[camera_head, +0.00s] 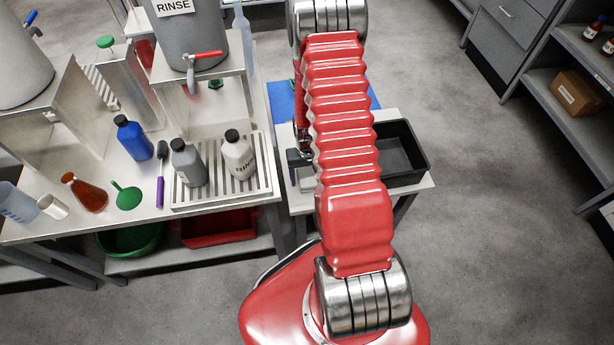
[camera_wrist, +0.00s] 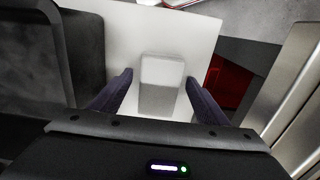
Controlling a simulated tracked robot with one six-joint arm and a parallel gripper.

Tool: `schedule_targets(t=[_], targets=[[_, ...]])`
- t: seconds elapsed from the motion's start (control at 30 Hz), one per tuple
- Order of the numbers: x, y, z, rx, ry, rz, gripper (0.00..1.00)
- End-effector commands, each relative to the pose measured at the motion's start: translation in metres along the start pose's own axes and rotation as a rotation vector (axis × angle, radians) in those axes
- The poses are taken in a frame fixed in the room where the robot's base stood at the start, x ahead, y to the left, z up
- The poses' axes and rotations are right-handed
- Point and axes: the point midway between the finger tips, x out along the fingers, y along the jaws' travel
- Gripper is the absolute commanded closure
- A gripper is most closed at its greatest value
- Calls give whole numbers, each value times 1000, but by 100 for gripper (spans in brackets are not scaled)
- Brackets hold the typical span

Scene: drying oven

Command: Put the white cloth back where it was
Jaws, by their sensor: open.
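A small pale block-shaped thing, which looks like the folded white cloth (camera_wrist: 162,84), lies on the white table top (camera_wrist: 125,30) in the wrist view. Its top is white and its near side is greyer. My gripper (camera_wrist: 158,80) is open, with one dark finger on each side of the cloth and a visible gap on both sides. I cannot tell the height of the fingertips above the table. In the head view my red arm hides the cloth, and only a dark part of my gripper (camera_head: 298,158) shows.
A black tray (camera_head: 424,158) stands beside the cloth, at left in the wrist view (camera_wrist: 85,50). A red bin (camera_head: 220,227) is on the shelf under the steel bench. Several bottles and a drip rack (camera_head: 222,193) crowd that bench. Floor at right is clear.

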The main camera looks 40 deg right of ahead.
Motion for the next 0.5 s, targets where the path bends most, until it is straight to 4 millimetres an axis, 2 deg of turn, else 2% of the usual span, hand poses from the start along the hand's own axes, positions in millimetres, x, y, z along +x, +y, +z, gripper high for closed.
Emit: schedule_targets(t=[0.27, 0.5], targets=[[-5, 0, -1, 0, 2, 0, 31], [-26, 0, -1, 1, 2, 0, 31]])
